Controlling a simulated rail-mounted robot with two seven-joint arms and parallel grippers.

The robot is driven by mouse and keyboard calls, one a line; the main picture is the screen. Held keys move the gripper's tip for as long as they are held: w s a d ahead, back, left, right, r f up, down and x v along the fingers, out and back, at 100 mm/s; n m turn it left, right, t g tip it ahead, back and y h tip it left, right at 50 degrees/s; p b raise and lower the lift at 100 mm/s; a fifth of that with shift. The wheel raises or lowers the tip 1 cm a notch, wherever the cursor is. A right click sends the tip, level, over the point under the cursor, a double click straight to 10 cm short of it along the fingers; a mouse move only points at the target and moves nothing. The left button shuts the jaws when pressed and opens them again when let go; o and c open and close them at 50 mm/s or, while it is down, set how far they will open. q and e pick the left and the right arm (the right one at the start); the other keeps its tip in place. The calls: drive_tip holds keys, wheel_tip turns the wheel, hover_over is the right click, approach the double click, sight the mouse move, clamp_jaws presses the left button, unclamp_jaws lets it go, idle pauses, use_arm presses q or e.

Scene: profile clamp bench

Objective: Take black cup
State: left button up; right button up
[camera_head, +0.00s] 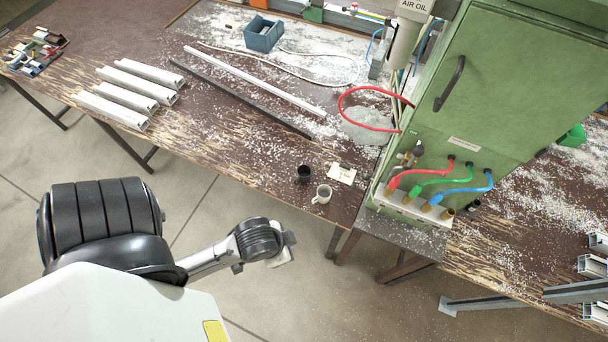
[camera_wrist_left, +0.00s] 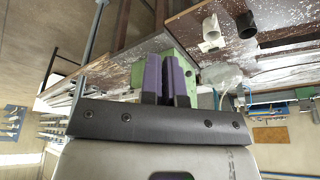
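The black cup (camera_head: 304,174) stands near the front edge of the brown bench (camera_head: 235,150), left of the green cabinet. A white mug (camera_head: 323,194) stands close in front of it. My left gripper (camera_head: 281,254) is off the bench's front edge, short of both cups. In the left wrist view the scene is upside down. There the black cup (camera_wrist_left: 246,25) and the white mug (camera_wrist_left: 211,33) show at the upper right. The fingers of my left gripper (camera_wrist_left: 165,58) are together with nothing visible between them. My right gripper is not in view.
A paper card (camera_head: 341,173) lies beside the cups. The green cabinet (camera_head: 500,100) with coloured hoses stands to the right. White profiles (camera_head: 130,92), a long dark bar (camera_head: 240,95) and a blue bin (camera_head: 263,34) lie farther back. Pale chips litter the bench.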

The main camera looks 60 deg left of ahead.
use_arm(q)
drive_tip(key=o, duration=0.6)
